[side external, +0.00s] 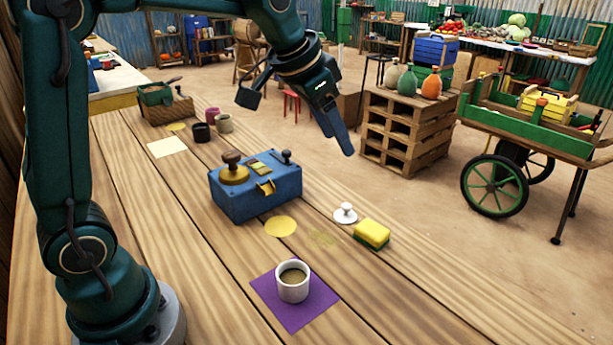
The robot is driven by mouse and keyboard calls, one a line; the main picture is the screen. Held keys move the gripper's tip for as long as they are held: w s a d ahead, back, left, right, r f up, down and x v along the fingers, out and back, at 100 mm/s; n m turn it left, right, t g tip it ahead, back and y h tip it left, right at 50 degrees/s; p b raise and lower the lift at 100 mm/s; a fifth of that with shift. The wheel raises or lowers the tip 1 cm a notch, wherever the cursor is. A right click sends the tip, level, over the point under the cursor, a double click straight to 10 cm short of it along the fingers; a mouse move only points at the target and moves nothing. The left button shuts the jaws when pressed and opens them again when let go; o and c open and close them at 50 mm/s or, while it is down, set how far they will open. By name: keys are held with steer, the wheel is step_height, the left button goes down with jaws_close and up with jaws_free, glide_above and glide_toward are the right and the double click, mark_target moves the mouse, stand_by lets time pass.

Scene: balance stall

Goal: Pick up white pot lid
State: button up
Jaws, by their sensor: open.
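The white pot lid (345,214) lies on the wooden table, with a round knob on top. It is just left of a yellow and green sponge (371,234). My gripper (338,135) hangs in the air above and behind the lid, apart from it, with its fingers pointing down. It is open and nothing shows between its fingers.
A blue box with knobs (255,192) stands left of the lid. A white cup (293,282) with brown liquid sits on a purple mat (318,316) in front. Bare table lies right of the mat.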

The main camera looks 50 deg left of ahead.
steer(key=w+a+f+g, duration=0.1)
steer(key=w+a+f, duration=0.1)
steer(key=w+f, duration=0.45)
steer(key=g, duration=0.2)
glide_above(346, 205)
steer(key=s, duration=0.2)
steer(key=shift+n, duration=0.3)
steer(key=x, duration=0.4)
steer(key=s+x, duration=0.1)
steer(key=x, duration=0.2)
steer(key=shift+s+a+f, duration=0.1)
steer(key=shift+a+f, duration=0.1)
steer(key=shift+x, duration=2.55)
jaws_close()
